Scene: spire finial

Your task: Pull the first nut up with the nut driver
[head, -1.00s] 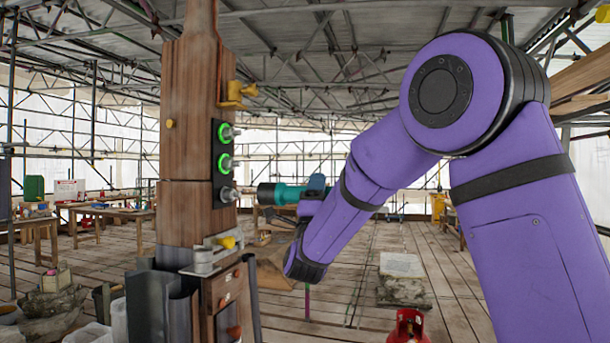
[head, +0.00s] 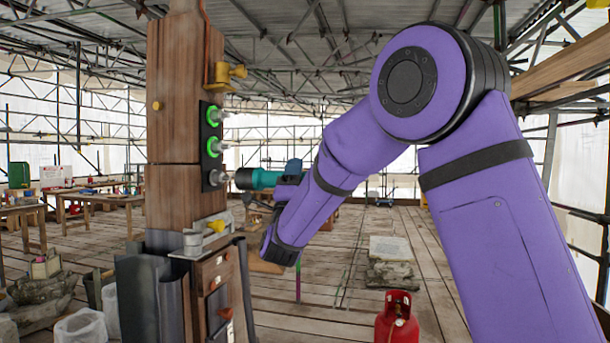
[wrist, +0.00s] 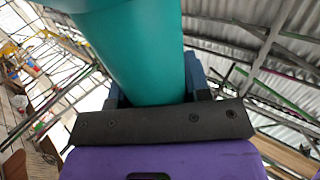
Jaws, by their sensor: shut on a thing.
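A teal nut driver (head: 264,179) with a dark front end lies level in my gripper (head: 293,172), pointing left at the post. In the wrist view its teal body (wrist: 135,50) fills the space between the blue fingers of my gripper (wrist: 155,88). A black plate (head: 205,165) on the wooden post carries three studs with nuts. The upper nut (head: 214,115) and middle nut (head: 214,147) have lit green rings. The lowest nut (head: 216,178) shows no green ring and is level with the driver's front end.
The wooden post (head: 172,130) stands left of my arm, with a yellow fitting (head: 226,74) above the plate and a metal clamp (head: 200,240) below. A red gas bottle (head: 396,320) stands on the plank floor. Workbenches (head: 100,200) are at the back left.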

